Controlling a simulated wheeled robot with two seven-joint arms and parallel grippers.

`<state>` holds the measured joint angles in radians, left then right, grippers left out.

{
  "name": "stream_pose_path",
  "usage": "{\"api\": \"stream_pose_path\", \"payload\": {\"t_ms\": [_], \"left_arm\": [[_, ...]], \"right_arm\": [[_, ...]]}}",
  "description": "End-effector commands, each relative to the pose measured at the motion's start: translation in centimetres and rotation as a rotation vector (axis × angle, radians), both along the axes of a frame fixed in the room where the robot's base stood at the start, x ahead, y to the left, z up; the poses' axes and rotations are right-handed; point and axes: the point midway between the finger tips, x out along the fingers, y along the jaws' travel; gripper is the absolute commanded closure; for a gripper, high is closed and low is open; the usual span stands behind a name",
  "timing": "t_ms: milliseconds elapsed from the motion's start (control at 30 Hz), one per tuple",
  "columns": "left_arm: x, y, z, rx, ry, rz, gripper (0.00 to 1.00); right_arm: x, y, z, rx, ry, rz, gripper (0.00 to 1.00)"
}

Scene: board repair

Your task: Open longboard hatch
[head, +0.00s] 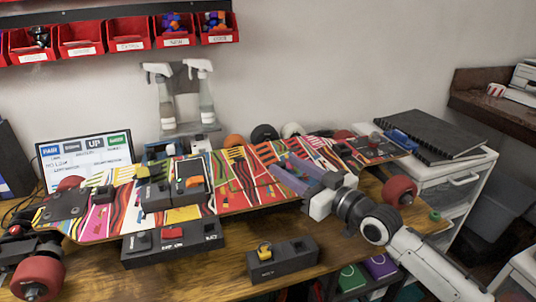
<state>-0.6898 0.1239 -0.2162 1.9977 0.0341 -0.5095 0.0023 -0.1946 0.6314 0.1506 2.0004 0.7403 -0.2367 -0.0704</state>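The longboard (235,187) lies upside down across the table, its colourful striped underside facing up and its wheels (400,191) at the ends. A dark box (156,195) with an orange part (193,182) sits on its left-middle area. I cannot clearly tell the hatch lid from the board's pattern. My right gripper (281,168) reaches in from the lower right over the board's right-middle part. Its two purple-grey fingers point left and look apart, with nothing seen between them. Contact with the board cannot be told. My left gripper is not in view.
A monitor (88,160) and spray bottles (201,92) stand behind. Red bins (80,39) hang above. A black notebook (431,133) lies on the white cabinet at right.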

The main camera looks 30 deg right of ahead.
Motion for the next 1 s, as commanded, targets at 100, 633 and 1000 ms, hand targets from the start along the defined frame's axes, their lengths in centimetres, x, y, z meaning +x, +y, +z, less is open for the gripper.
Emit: {"api": "stream_pose_path", "payload": {"t_ms": [100,633,1000], "left_arm": [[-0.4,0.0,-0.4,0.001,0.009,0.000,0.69],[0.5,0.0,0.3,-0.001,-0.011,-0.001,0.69],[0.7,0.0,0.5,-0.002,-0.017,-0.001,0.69]], "right_arm": [[2.2,0.3,0.2,0.002,-0.003,-0.001,0.60],[7.1,1.1,-0.1,0.000,0.002,0.000,0.60],[7.1,1.1,-0.1,-0.001,0.002,0.000,0.85]]}}
